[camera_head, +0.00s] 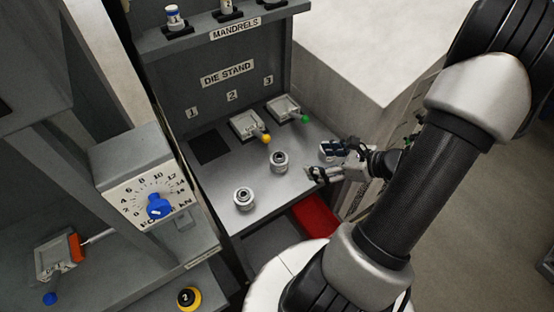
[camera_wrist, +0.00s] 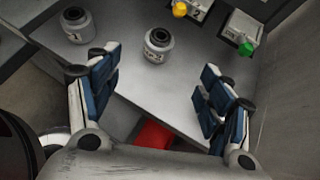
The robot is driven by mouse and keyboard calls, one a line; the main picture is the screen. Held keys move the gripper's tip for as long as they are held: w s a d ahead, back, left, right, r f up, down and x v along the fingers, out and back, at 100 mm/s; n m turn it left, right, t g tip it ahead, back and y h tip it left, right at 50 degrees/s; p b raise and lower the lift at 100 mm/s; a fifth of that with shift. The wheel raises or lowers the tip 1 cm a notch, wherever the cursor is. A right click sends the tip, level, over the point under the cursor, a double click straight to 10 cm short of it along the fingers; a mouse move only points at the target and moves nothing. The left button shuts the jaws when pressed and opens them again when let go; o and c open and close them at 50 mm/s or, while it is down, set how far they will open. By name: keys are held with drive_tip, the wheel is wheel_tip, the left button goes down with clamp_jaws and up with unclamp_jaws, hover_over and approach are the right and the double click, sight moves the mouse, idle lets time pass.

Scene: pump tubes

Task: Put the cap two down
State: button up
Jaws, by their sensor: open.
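Two short round metal pieces with dark openings on top stand upright on the grey shelf (camera_head: 222,178). One metal piece (camera_head: 279,161) is nearer the middle, and it also shows in the wrist view (camera_wrist: 158,45). The other metal piece (camera_head: 243,198) is nearer the front left edge and shows at upper left in the wrist view (camera_wrist: 75,25).
Two die blocks, with a yellow knob (camera_head: 266,138) and a green knob (camera_head: 304,118), stand at places 2 and 3 of the die stand. Place 1 holds only a dark square (camera_head: 209,146). A red bin (camera_head: 316,215) lies below the shelf edge. A dial box (camera_head: 145,182) stands left.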

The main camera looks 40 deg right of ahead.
sight(284, 159)
drive_tip(key=b+x, duration=0.3)
drive_tip(key=x, duration=0.7)
drive_tip(key=shift+w+a+f, duration=0.15)
drive_tip(key=shift+w+f, duration=0.05)
drive_tip(key=shift+f, duration=0.05)
drive_tip(key=b+x, duration=0.2)
drive_tip(key=x, duration=0.3)
drive_tip(key=shift+f, duration=0.2)
drive_tip(key=shift+c, duration=0.4)
drive_tip(key=shift+r, duration=0.15)
drive_tip(key=c, duration=1.4)
